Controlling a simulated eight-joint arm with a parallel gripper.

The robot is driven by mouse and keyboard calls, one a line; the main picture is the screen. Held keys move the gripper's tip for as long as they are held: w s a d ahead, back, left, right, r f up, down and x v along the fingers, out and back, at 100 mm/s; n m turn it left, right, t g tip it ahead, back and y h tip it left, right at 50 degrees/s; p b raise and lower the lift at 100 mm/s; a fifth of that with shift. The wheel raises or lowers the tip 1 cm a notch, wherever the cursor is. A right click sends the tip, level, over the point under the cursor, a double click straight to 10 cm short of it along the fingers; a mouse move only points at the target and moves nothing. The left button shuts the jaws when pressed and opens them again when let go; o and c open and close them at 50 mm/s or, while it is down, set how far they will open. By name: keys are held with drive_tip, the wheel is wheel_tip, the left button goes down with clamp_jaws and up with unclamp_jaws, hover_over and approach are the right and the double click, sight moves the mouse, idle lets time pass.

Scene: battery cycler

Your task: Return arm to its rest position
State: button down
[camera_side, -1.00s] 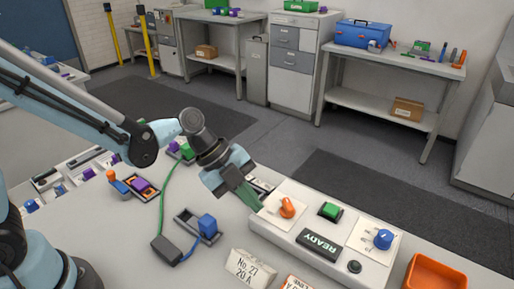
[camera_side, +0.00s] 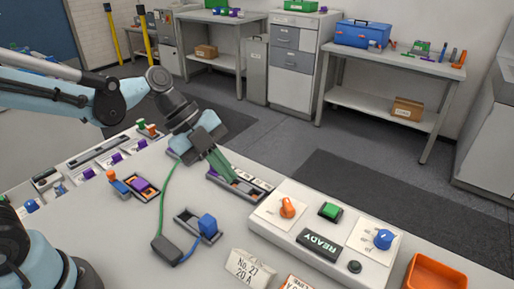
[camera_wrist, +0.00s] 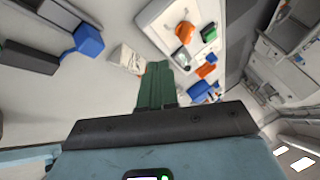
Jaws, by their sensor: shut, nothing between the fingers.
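My gripper (camera_side: 228,172) has green fingers that are shut with nothing between them. In the side view it hangs tilted above the table, left of the white control box (camera_side: 275,232) and near a slotted tray at the table's back edge. In the wrist view the closed fingers (camera_wrist: 155,84) point toward the table. The control box carries an orange knob (camera_side: 287,207), a green button (camera_side: 329,210), a blue knob (camera_side: 383,239) and a display (camera_side: 319,243) reading READY. My arm is raised and reaches in from the left.
A blue connector (camera_side: 207,226) stands in a dark holder, with a grey block (camera_side: 166,250) and a green cable beside it. A No. 27 20 A label block (camera_side: 248,267) stands in front. An orange bin (camera_side: 434,272) is at the right. Several battery holders line the left.

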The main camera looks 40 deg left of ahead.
drive_tip(key=s+a+n+t+y, duration=0.2)
drive_tip(key=a+n, duration=0.3)
drive_tip(key=n, duration=0.6)
drive_tip(key=s+a+r+n+t+y, duration=0.1)
drive_tip(key=a+n, duration=0.5)
drive_tip(key=n, duration=0.6)
drive_tip(key=s+t+y, duration=0.1)
drive_tip(key=s+y, duration=0.1)
drive_tip(key=y, duration=0.1)
drive_tip(key=shift+t+y, duration=0.4)
